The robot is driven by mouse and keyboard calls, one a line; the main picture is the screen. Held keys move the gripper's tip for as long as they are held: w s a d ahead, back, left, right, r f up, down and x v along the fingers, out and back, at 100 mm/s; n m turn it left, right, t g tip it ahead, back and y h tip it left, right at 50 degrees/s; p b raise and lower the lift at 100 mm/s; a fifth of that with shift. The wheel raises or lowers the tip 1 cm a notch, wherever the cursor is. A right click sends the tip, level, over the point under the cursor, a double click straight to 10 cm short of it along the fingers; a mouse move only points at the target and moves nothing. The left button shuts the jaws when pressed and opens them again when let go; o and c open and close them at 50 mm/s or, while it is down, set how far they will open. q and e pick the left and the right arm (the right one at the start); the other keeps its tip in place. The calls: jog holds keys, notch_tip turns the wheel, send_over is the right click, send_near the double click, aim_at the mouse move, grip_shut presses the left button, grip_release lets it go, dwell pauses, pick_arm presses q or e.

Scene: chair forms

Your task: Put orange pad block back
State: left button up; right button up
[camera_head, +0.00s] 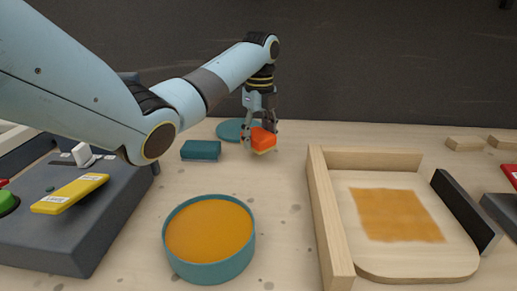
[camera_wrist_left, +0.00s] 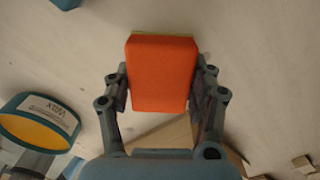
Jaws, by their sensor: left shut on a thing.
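The orange pad block (camera_head: 263,138) is a small block with an orange top and a thin yellowish layer beneath. My left gripper (camera_head: 260,135) is shut on it near the back of the table, beside a teal disc. In the left wrist view the orange block (camera_wrist_left: 161,74) sits between the two fingers of the gripper (camera_wrist_left: 162,90). I cannot tell whether the block touches the table. An orange square patch (camera_head: 397,214) shows on the floor of a wooden tray (camera_head: 325,215) at the right. My right gripper is not in view.
A teal round tub (camera_head: 180,262) with orange contents stands front centre. A teal block (camera_head: 201,150) and teal disc (camera_head: 232,130) lie behind it. A dark console (camera_head: 60,235) with a yellow bar (camera_head: 70,193) fills the left. A black bar (camera_head: 463,210) leans at the tray's right side.

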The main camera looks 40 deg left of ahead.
aim_at(258, 158)
pick_arm(q)
notch_tip(258, 158, down, 4)
jog(key=shift+r+b, duration=0.15)
jog(key=shift+b, duration=0.15)
jog(key=o, duration=1.1)
notch_tip(258, 158, up, 12)
jog(key=shift+w+d+r+p, duration=0.1)
jog(key=shift+w+p, duration=0.05)
jog(key=shift+p, duration=1)
jog(key=shift+d+f, duration=0.1)
jog(key=shift+f, duration=0.1)
